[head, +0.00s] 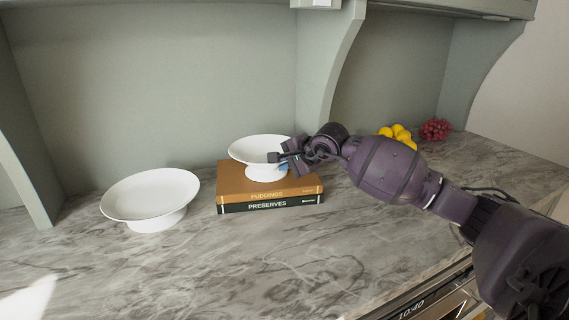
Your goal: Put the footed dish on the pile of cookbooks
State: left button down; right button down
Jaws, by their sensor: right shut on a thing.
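A white footed dish (254,144) is at the pile of cookbooks (262,199), above the brown upper book. Its foot appears to touch the top cover, though I cannot tell for certain whether it rests there. My right gripper (274,157) is shut on this dish at its right side, and its fingers hide part of the rim. The pile is a brown book marked PUDDINGS on a dark one marked PRESERVES. A second, larger white footed dish (150,195) stands upright on the counter to the left of the books. My left gripper is not in view.
The grey marble counter (250,270) is clear in front of the books. Yellow fruit (396,132) and red grapes (436,129) lie at the back right, behind my right arm. A grey-green cabinet panel (318,90) stands behind the books. An oven front (425,305) lies below the counter's front edge.

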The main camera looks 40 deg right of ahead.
jog(key=shift+r, duration=0.2)
jog(key=shift+f, duration=0.15)
jog(key=c, duration=1.7)
grip_release()
jog(key=shift+f, duration=0.15)
jog(key=o, duration=0.4)
jog(key=shift+o, duration=0.2)
jog(key=shift+r, duration=0.3)
jog(key=p+v, duration=0.2)
jog(key=v, duration=1)
jog(key=shift+f, duration=0.15)
